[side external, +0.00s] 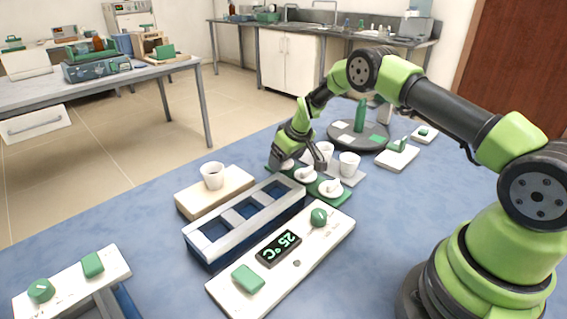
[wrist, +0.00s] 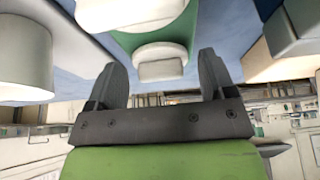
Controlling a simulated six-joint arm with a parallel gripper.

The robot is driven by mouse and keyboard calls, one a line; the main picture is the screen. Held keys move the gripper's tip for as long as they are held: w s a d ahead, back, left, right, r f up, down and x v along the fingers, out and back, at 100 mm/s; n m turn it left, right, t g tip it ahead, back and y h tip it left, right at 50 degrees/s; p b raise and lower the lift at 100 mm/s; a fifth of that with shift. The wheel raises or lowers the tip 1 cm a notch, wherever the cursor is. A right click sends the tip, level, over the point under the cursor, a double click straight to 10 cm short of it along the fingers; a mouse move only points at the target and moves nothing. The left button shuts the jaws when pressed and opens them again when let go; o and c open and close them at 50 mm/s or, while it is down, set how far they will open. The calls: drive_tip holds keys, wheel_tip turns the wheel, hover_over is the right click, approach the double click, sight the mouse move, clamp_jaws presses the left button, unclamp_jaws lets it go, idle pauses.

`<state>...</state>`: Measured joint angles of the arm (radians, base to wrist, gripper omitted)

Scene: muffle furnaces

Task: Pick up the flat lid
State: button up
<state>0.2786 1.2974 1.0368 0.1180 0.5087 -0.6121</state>
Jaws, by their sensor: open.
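Several small white lids sit in a row on a green tray (side external: 321,198) in the side view. The near lid (side external: 331,187) and the middle lid (side external: 305,175) have raised knobs. The far lid (side external: 285,164) is partly hidden by my gripper (side external: 298,161), so I cannot tell its shape. My gripper is low over the tray's far end, with its fingers apart. In the wrist view my gripper (wrist: 161,64) is open, and a small white piece (wrist: 160,70) on green shows between the fingers. Contact is not visible.
White cups (side external: 349,163) stand close to the tray's right. A blue-and-white rack (side external: 245,222) and a control panel (side external: 285,262) reading 25 °C lie in front. A cup (side external: 212,176) stands on a wooden block (side external: 190,205).

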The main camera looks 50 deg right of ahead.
drive_tip(key=shift+c, duration=0.2)
drive_tip(key=c, duration=0.7)
drive_tip(key=shift+c, duration=0.2)
